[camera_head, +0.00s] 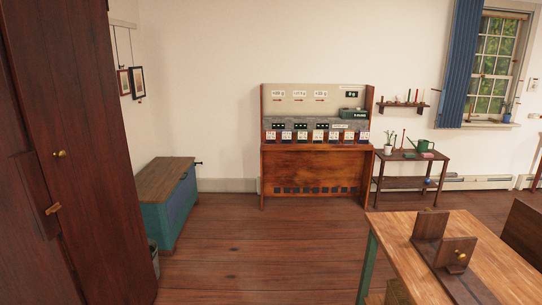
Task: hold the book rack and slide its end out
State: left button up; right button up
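The dark wooden book rack (447,258) stands on the light wooden table at the lower right. It has two upright end panels. The taller end (430,225) is at the back, and the nearer end (456,252) carries a small brass knob (461,256). A flat dark base runs forward from them toward the bottom edge of the picture. The two uprights are close together. Neither of my grippers shows in the head view, and no arm is touching the rack.
The table (400,228) has a green leg and clear top around the rack. A wooden cabinet with signs (318,170) stands at the back wall, with a small plant table (410,157) beside it. A blue-green chest (168,200) and tall wardrobe (90,150) are left. The middle floor is open.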

aim_at(452, 253)
jog(key=i+z, duration=0.1)
jog(key=i, duration=0.8)
jog(key=i+j+z, duration=0.1)
jog(key=i, duration=0.75)
jog(key=i+z, duration=0.25)
jog(key=z, duration=0.2)
jog(key=i+j+z, duration=0.2)
jog(key=z, duration=0.25)
jog(key=i+j+z, duration=0.2)
jog(key=z, duration=0.25)
jog(key=i+j+z, duration=0.3)
jog(key=z, duration=0.15)
jog(key=i+j+z, duration=0.2)
jog(key=z, duration=0.3)
jog(key=i+j+z, duration=0.2)
jog(key=z, duration=0.3)
jog(key=k+j, duration=0.05)
jog(key=j, duration=0.05)
